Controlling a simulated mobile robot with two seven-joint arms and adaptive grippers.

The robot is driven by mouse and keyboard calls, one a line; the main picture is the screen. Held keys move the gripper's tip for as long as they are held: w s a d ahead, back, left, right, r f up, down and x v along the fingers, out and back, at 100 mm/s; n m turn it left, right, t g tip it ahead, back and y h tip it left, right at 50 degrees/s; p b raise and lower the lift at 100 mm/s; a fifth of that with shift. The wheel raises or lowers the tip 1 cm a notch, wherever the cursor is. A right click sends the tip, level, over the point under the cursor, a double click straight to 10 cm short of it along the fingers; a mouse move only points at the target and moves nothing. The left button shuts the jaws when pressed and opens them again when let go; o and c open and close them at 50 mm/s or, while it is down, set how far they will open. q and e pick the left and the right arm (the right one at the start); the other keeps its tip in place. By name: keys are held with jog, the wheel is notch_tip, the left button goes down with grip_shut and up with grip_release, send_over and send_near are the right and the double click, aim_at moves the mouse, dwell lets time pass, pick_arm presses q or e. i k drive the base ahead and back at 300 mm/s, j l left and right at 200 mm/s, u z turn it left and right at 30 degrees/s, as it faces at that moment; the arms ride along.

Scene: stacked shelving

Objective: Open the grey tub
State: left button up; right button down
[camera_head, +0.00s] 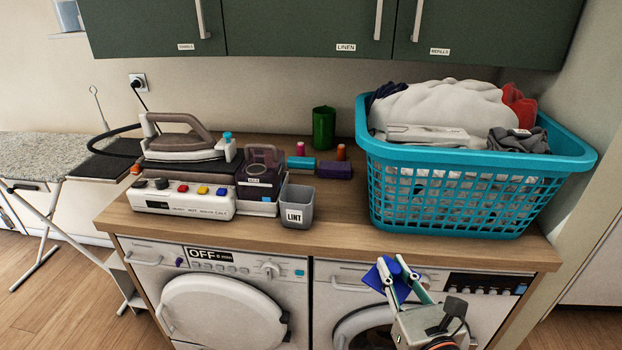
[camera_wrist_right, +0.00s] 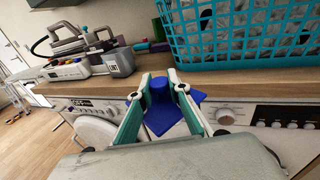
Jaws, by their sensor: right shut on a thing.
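The grey tub (camera_head: 297,213), labelled LINT, stands upright near the front edge of the wooden counter, left of the blue basket. Its top looks open, with no lid on it. It also shows in the right wrist view (camera_wrist_right: 119,64). My right gripper (camera_head: 392,270) is shut on a blue square lid with a round knob (camera_head: 377,282). In the right wrist view the knob sits between the fingers and the blue lid (camera_wrist_right: 165,121) hangs tilted below. The lid is in front of the right-hand washing machine, apart from the tub. My left gripper is out of view.
A blue laundry basket (camera_head: 455,192) full of cloth fills the counter's right side. A steam iron station (camera_head: 185,193) stands left of the tub. Spools and a green cup (camera_head: 323,128) stand behind. The front counter strip (camera_head: 345,235) is clear.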

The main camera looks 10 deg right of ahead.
aim_at(297, 201)
jog(key=j, duration=0.6)
jog(key=k+j+z, duration=0.1)
jog(key=j, duration=0.5)
jog(key=k+j, duration=0.1)
jog(key=j, duration=0.5)
jog(key=j+z, duration=0.1)
jog(key=j, duration=0.5)
jog(key=k, duration=0.05)
